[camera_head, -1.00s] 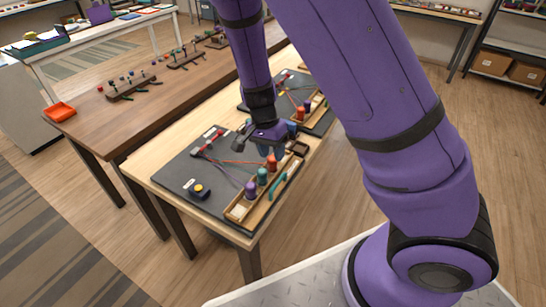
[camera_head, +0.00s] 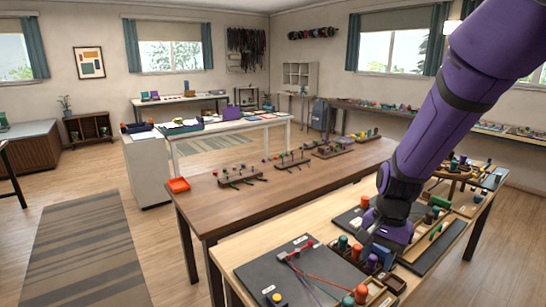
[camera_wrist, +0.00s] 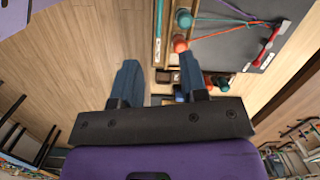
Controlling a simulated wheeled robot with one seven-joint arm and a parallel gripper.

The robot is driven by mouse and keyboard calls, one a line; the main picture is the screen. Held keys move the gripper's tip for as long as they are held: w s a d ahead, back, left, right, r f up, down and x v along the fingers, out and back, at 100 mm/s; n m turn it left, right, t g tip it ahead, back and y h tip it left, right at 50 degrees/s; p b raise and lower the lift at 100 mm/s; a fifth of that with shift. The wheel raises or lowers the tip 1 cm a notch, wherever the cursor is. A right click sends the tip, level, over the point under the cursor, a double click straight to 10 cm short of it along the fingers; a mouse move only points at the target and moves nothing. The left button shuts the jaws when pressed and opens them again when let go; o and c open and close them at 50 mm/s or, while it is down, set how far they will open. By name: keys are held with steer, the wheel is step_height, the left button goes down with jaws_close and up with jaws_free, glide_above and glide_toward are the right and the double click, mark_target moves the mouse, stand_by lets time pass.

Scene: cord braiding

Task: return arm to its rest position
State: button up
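My purple arm comes down from the upper right in the head view. My gripper hangs over the near light-wood table (camera_head: 232,245), and its fingers are mostly hidden by the wrist. In the wrist view, my gripper (camera_wrist: 158,72) has its two blue-grey fingers apart with nothing between them. A dark mat (camera_head: 250,270) on that table holds a red clamp (camera_wrist: 265,45) with cords and a yellow button (camera_head: 277,298). An orange spool (camera_wrist: 180,44) and a teal spool (camera_wrist: 184,18) stand beside the right finger in the wrist view, apparently below it.
A second dark mat with spools lies further right on the near table. A white table (camera_head: 215,127) is beyond. The floor at left, with a striped rug (camera_head: 80,250), is clear.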

steer(key=s+d+r+n+t, duration=0.3)
steer(key=s+r+n, duration=0.1)
steer(key=s+r, duration=0.5)
steer(key=s+d+r+n+t+h, duration=0.1)
steer(key=s+d+r+n+t, duration=0.2)
steer(key=s+r, duration=0.6)
step_height(320, 180, up, 4)
steer(key=shift+s+d+f+n, duration=0.1)
steer(key=shift+s+d+n, duration=0.05)
steer(key=shift+d+n, duration=0.35)
